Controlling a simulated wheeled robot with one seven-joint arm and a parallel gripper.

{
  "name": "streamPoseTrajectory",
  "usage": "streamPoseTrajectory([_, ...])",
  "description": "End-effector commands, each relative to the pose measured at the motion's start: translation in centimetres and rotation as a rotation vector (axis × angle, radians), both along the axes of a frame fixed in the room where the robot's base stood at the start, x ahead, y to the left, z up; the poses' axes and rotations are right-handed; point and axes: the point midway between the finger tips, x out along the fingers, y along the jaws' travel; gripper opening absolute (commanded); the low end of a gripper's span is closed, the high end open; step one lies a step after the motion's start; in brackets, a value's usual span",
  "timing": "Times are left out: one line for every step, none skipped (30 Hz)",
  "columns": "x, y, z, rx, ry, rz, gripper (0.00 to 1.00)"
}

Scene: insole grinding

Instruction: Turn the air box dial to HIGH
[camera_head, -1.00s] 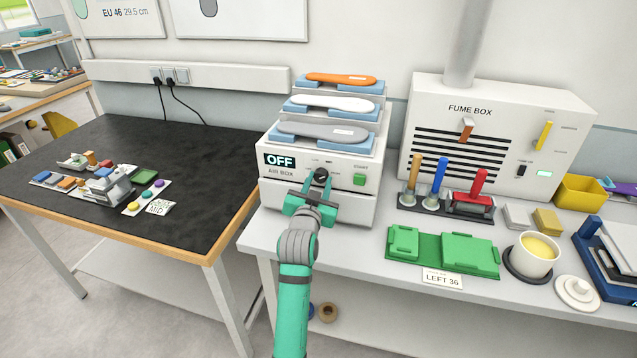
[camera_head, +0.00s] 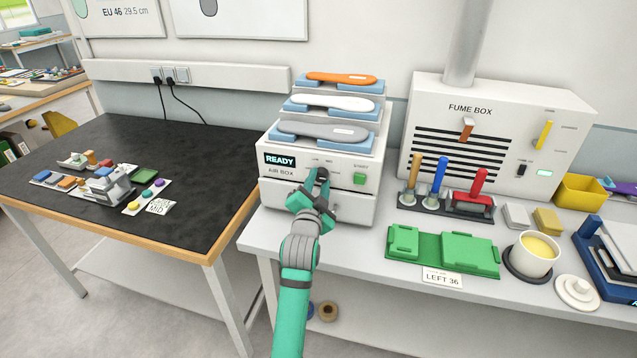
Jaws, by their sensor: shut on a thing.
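The air box (camera_head: 281,182) is a white unit on the light grey bench, with insoles on blue trays stacked on top. Its black display (camera_head: 280,160) reads READY. Its dark dial (camera_head: 322,175) is on the front panel, left of a green button (camera_head: 359,179). My gripper (camera_head: 318,186) is at the front panel, rolled to a slant, and shut on the dial. The gripper hides part of the dial, so I cannot read where its pointer stands. The small labels above the dial are too small to read clearly.
The fume box (camera_head: 470,90) stands to the right, with several upright coloured-handled tools before it. Green blocks (camera_head: 455,255) and a cream-filled pot (camera_head: 537,252) are on the bench's right. The black-topped table (camera_head: 160,235) on the left has small parts and free room.

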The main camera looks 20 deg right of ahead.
Motion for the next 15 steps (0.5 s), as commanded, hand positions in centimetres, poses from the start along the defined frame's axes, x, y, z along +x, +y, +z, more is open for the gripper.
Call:
streamPoseTrajectory([0.04,0.08,-0.06,0.003,-0.001,0.002,0.09])
streamPoseTrajectory([0.04,0.08,-0.06,0.004,-0.002,0.001,0.09])
streamPoseTrajectory([0.03,0.06,-0.06,0.004,-0.002,0.001,0.09])
streamPoseTrajectory([0.03,0.06,-0.06,0.004,-0.002,0.001,0.09])
streamPoseTrajectory([0.03,0.06,-0.05,0.004,-0.002,0.001,0.09])
streamPoseTrajectory([0.03,0.06,-0.05,0.004,-0.002,0.001,0.09])
streamPoseTrajectory([0.03,0.06,-0.05,0.004,-0.002,0.001,0.09])
streamPoseTrajectory([0.03,0.05,-0.04,0.004,-0.002,0.001,0.09])
streamPoseTrajectory([0.03,0.05,-0.04,0.004,-0.002,0.001,0.09])
streamPoseTrajectory([0.03,0.05,-0.04,0.004,-0.002,0.001,0.09])
streamPoseTrajectory([0.03,0.05,-0.03,0.004,-0.002,0.001,0.09])
streamPoseTrajectory([0.02,0.04,-0.03,0.004,-0.002,0.001,0.36])
streamPoseTrajectory([0.02,0.04,-0.03,0.004,-0.002,0.001,0.43])
streamPoseTrajectory([0.02,0.04,-0.03,0.004,-0.002,0.001,0.50])
streamPoseTrajectory([0.02,0.03,-0.02,0.004,-0.002,0.001,0.50])
